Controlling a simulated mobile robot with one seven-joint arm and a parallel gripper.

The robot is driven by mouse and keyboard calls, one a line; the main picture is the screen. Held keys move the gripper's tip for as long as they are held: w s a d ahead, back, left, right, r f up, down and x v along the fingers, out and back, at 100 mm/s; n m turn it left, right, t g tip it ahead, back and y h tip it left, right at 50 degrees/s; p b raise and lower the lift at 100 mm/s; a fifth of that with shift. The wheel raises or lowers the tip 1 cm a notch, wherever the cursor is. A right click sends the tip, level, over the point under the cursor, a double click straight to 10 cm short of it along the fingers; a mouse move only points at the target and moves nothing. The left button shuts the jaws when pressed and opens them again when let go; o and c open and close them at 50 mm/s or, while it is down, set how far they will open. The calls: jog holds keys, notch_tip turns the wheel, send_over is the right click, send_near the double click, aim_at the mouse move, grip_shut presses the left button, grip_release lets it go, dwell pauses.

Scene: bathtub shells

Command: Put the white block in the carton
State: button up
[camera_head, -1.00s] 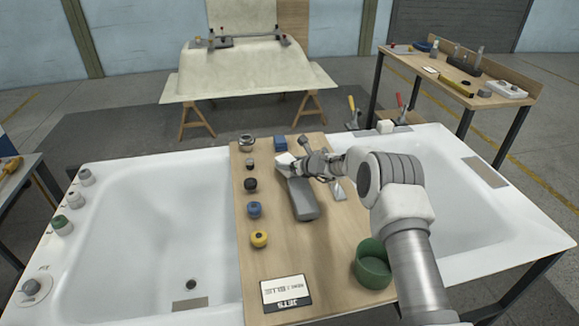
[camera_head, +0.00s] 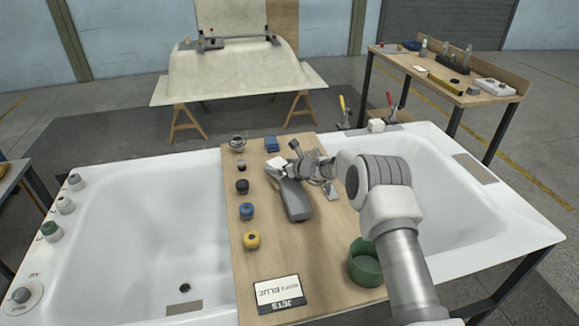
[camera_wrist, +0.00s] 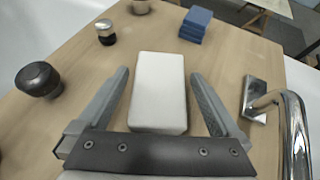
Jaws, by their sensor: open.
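The white block (camera_wrist: 158,88) lies on the wooden board between the fingers of my gripper (camera_wrist: 160,75). The fingers are open, with a gap on each side of the block. In the head view the white block (camera_head: 276,163) shows as a small pale patch at the board's far part, at the end of my gripper (camera_head: 281,171). The near end of the block is close to the gripper's dark palm bar; I cannot tell whether they touch. I make out no carton in either view.
A blue block (camera_wrist: 196,24) lies beyond the white block. A black knob (camera_wrist: 38,80) stands left, a chrome pipe (camera_wrist: 296,130) close on the right. A green round container (camera_head: 365,263) and a label plate (camera_head: 279,293) are on the board's near part (camera_head: 315,262). White basins flank the board.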

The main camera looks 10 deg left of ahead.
jog(key=b+v, duration=0.1)
jog(key=v, duration=1.1)
